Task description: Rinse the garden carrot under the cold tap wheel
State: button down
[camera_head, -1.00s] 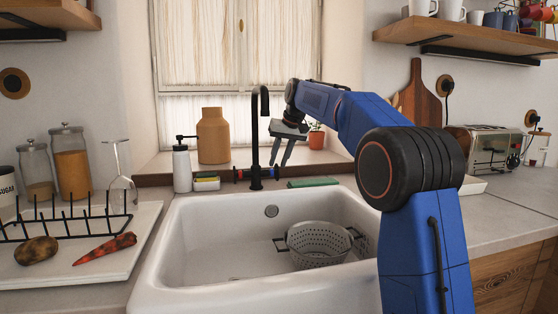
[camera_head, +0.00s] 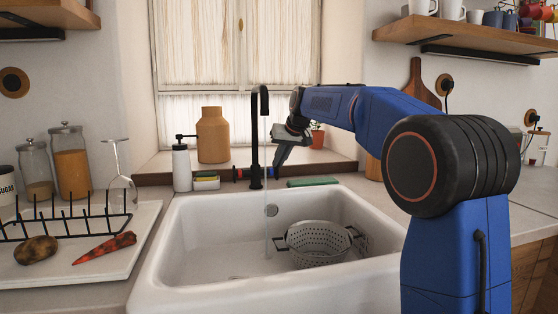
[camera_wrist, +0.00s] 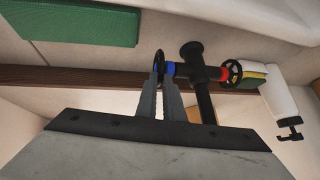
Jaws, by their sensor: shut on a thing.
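The orange-red carrot (camera_head: 106,248) lies on the white board (camera_head: 130,262) left of the sink, beside a potato. The black tap (camera_head: 255,130) stands behind the sink (camera_head: 170,275), and a thin stream of water (camera_head: 267,225) falls from its spout into the basin. My gripper (camera_head: 277,164) is at the right side of the tap. In the wrist view my gripper (camera_wrist: 159,75) is shut on the dark wheel (camera_wrist: 159,60) on the tap's blue-marked side, the cold tap wheel. The other wheel (camera_wrist: 233,72) is on the red-marked side.
A grey colander (camera_head: 318,243) sits in the sink. A dark rack (camera_head: 65,225) and an upturned glass (camera_head: 119,170) stand on the left board. A soap bottle (camera_head: 181,168) and sponges (camera_head: 206,183) are left of the tap; a green block (camera_head: 313,182) is right.

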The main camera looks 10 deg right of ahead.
jog(key=shift+s+t, duration=0.15)
jog(key=shift+t, duration=0.15)
jog(key=c, duration=1.9)
grip_release()
jog(key=v, duration=1.7)
jog(key=shift+s+r, duration=0.1)
jog(key=shift+s, duration=0.05)
